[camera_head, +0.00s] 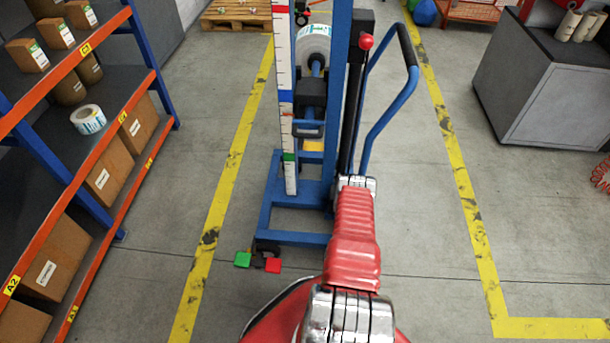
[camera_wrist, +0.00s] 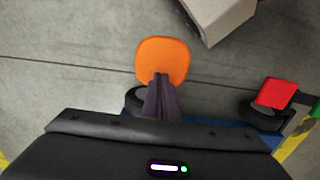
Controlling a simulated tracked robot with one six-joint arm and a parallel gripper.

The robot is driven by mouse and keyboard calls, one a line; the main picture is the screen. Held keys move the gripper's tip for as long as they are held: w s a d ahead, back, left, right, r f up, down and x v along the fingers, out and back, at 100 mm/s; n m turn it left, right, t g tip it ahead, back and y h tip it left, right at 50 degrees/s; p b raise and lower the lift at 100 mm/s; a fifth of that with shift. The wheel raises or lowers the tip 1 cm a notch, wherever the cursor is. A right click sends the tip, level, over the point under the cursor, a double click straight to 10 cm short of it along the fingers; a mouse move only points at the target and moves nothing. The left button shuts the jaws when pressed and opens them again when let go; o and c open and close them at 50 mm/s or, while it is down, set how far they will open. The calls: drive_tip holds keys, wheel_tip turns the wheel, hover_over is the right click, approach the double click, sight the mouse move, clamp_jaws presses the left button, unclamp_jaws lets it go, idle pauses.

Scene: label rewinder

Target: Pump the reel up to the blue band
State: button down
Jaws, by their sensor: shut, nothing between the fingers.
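The label reel (camera_head: 314,45) is white with printed labels and sits on a blue shaft on the black carriage (camera_head: 311,93) of the blue lifter (camera_head: 340,80). A white scale (camera_head: 284,125) stands left of it, with red, blue and green bands. The blue band (camera_head: 285,96) looks roughly beside the carriage in the picture, below the reel. In the wrist view, my gripper (camera_wrist: 160,78) is shut and empty, its tips over the near edge of an orange pedal (camera_wrist: 163,55); I cannot tell whether they touch. My arm hides the gripper in the head view.
A red pedal (camera_head: 273,265) and a green pedal (camera_head: 243,259) stick out at the lifter's base. A red-knobbed lever (camera_head: 366,41) and blue handle (camera_head: 394,105) are on its right. Shelves (camera_head: 90,130) stand left, a grey cabinet (camera_head: 545,90) right. Floor between yellow lines is mostly clear.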

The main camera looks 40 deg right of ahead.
drive_tip(key=shift+w+d+r, duration=0.3)
drive_tip(key=shift+d+r, duration=0.05)
drive_tip(key=shift+r, duration=0.25)
wheel_tip(320, 180, up, 14)
drive_tip(key=shift+s+a+r, duration=0.2)
drive_tip(key=shift+a, duration=0.1)
drive_tip(key=f, duration=1.5)
drive_tip(key=shift+w+d+f, duration=0.15)
drive_tip(key=shift+d+f, duration=0.05)
drive_tip(key=shift+f, duration=0.2)
drive_tip(key=shift+d+r, duration=0.1)
drive_tip(key=shift+r, duration=0.3)
wheel_tip(320, 180, up, 15)
drive_tip(key=shift+a, duration=0.3)
drive_tip(key=shift+f, duration=0.2)
